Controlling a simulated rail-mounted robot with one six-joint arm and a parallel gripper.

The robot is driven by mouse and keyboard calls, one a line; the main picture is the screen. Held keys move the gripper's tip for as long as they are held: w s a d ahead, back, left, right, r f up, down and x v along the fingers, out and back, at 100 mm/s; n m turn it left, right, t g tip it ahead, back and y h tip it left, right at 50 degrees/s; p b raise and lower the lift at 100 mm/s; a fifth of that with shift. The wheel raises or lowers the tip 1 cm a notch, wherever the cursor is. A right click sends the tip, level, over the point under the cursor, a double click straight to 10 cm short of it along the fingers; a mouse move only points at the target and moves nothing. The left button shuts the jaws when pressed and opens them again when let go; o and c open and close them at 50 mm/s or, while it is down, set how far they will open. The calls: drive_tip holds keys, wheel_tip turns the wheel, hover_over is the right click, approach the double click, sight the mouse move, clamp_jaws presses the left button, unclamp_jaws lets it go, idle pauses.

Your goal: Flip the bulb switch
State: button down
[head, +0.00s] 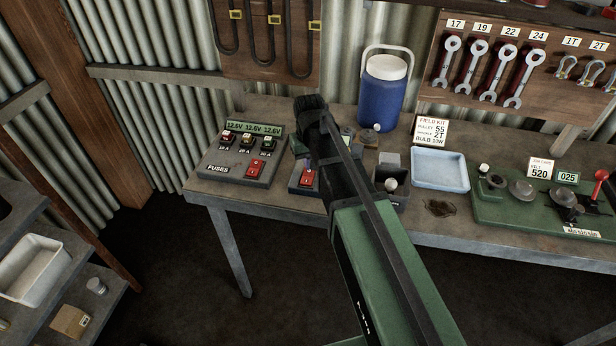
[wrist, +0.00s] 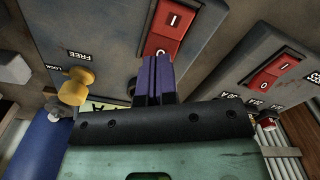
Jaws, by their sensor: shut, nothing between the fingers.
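A red rocker switch (head: 307,178) marked I and O sits on a dark box (head: 300,190) in the middle of the bench, partly behind my arm. No readable label shows that it is the bulb switch. In the wrist view this red rocker (wrist: 172,24) is at the top centre. My gripper (wrist: 154,60) is shut and empty, with its purple fingertips at the O end of the rocker. I cannot tell whether they touch it. A second red rocker (head: 256,168) is on the fuse panel (head: 228,172) to the left, also in the wrist view (wrist: 278,76).
A yellow knob (wrist: 76,86) near FREE and LOCK markings is beside my fingers. A blue cooler (head: 384,92) stands behind my arm.

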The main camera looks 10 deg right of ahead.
drive_tip(key=shift+f+b, duration=0.75)
drive_tip(key=shift+f, duration=0.1)
wheel_tip(320, 180, up, 7)
drive_tip(key=p, duration=0.7)
drive_tip(key=shift+r, duration=0.15)
